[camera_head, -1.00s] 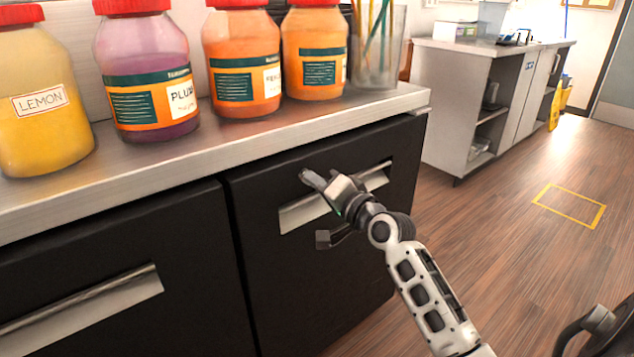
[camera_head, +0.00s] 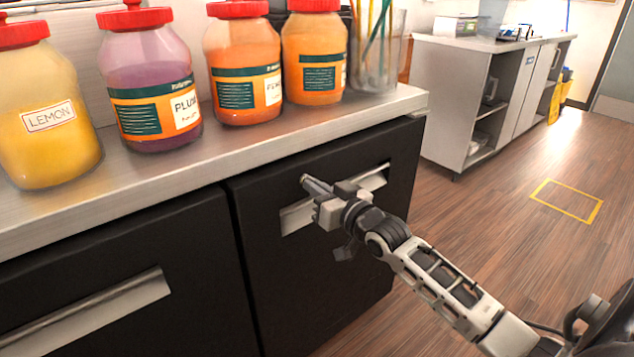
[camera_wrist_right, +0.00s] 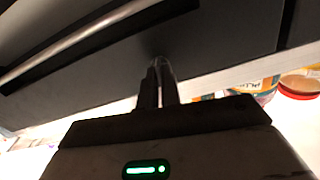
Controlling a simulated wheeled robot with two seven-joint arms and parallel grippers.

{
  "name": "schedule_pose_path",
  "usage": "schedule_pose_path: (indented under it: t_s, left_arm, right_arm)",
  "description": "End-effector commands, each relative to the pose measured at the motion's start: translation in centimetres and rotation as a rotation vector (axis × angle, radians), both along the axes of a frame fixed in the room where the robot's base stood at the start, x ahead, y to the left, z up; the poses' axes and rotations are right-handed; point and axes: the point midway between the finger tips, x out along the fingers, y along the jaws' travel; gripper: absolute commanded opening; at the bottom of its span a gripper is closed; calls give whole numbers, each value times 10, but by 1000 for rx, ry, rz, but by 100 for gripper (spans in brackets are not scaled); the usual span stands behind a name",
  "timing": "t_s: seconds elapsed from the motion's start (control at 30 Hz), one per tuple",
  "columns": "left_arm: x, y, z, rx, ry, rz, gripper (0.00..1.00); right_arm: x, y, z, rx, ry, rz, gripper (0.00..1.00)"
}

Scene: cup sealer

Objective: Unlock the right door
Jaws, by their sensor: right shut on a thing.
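The right door (camera_head: 330,270) is a black cabinet front under the steel counter, with a recessed metal handle (camera_head: 375,181). It looks closed. That piece is mostly hidden between the fingertips and too small to make out. My left gripper is not in view.
The left door (camera_head: 110,270) has its own metal handle (camera_head: 90,312). Jars with red lids, including a lemon jar (camera_head: 45,140) and a plum jar (camera_head: 150,85), stand on the counter (camera_head: 180,165) above. A glass of straws (camera_head: 375,65) is beside them. Wooden floor on the right is open.

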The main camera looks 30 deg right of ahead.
Motion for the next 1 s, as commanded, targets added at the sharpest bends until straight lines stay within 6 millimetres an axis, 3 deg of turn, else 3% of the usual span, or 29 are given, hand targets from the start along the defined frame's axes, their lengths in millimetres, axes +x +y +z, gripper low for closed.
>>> schedule_pose_path:
  t_s: [0.3,0.87,0.93,1.0]
  left_arm:
    - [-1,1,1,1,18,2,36]
    - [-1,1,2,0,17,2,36]
    - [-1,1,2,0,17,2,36]
    - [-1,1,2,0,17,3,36]
  right_arm:
    - [0,0,1,-128,-11,0,0]
    - [0,0,1,-156,-14,0,0]
    - [0,0,1,-155,-14,0,22]
    - [0,0,1,-155,-14,0,27]
